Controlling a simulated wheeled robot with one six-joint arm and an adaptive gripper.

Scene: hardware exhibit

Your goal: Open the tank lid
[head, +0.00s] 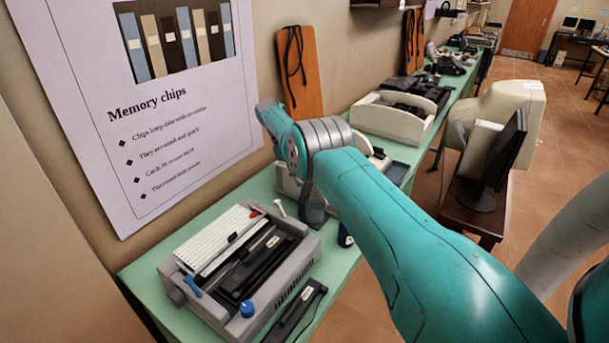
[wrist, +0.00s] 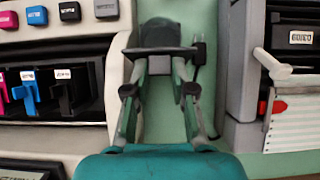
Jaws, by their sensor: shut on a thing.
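A cream machine with dark bays (wrist: 62,78) fills the left of the wrist view. Small pink, blue and black levers stand in its bays, with coloured labelled blocks above. I cannot tell which part is the tank lid. My gripper (wrist: 162,60) is over the green counter between this machine and a grey one at right. Its fingers are closed in on a dark piece (wrist: 160,33) at their tips, which I cannot identify clearly. In the head view my gripper (head: 314,207) is dark and points down; my arm hides most of the cream machine (head: 368,143).
The grey machine (head: 240,265) with white strips, a blue knob and a red lever stands at left on the green counter (head: 150,270). A cream tray (head: 392,120) stands farther back. A poster (head: 150,110) and wooden boards (head: 300,70) are along the wall.

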